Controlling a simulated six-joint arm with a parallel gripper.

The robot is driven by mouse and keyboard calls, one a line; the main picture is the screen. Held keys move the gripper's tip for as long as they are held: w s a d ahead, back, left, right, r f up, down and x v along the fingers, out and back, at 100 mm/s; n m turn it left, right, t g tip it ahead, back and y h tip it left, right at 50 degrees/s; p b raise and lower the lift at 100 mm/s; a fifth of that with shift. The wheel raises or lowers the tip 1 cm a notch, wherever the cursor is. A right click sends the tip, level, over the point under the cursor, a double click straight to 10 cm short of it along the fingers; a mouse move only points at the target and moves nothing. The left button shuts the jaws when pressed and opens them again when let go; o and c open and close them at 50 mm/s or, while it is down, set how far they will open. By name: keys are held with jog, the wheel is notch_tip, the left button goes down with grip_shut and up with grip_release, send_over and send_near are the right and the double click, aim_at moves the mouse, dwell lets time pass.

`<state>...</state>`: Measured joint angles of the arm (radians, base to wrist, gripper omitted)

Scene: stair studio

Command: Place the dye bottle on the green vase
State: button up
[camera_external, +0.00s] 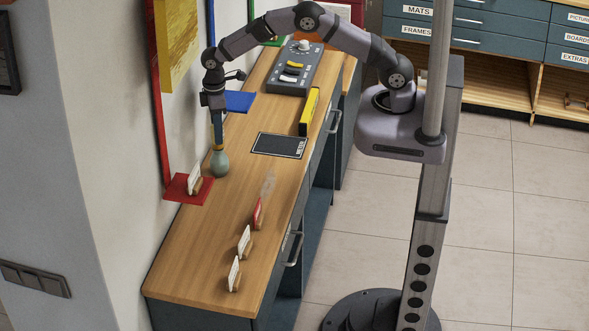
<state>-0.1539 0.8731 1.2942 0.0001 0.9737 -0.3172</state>
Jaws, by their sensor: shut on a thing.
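My gripper (217,137) points straight down over the wooden counter, close to the wall. It is shut on a rounded grey-green thing (220,164) at its fingertips, small in this view. I cannot tell whether this is the dye bottle or the green vase, or whether its bottom touches the counter. A faint, see-through upright thing (268,184) stands on the counter to the right. I cannot make out what it is.
A red panel (180,195) with a white card lies just left. A blue panel (239,101), a dark mat (279,145), a yellow bar (309,112) and a grey control box (291,69) lie farther back. Several card holders stand in front. Bare wood (205,245) lies at front left.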

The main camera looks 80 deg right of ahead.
jog(key=shift+f, duration=0.2)
jog(key=o, duration=1.2)
jog(key=shift+c, duration=0.2)
jog(key=shift+r, duration=0.1)
notch_tip(320, 180, up, 12)
jog(key=b, duration=0.3)
jog(key=shift+r, duration=0.15)
jog(key=s+d+f+m, duration=0.1)
jog(key=s+d+f, duration=0.1)
jog(key=s, duration=0.7)
jog(key=s+d+f+m, duration=0.2)
jog(key=s+d+f, duration=0.1)
jog(key=s, duration=0.7)
jog(key=s+d+f+m, duration=0.2)
jog(key=s+d+f, duration=0.1)
jog(key=s, duration=0.7)
jog(key=shift+s, duration=0.2)
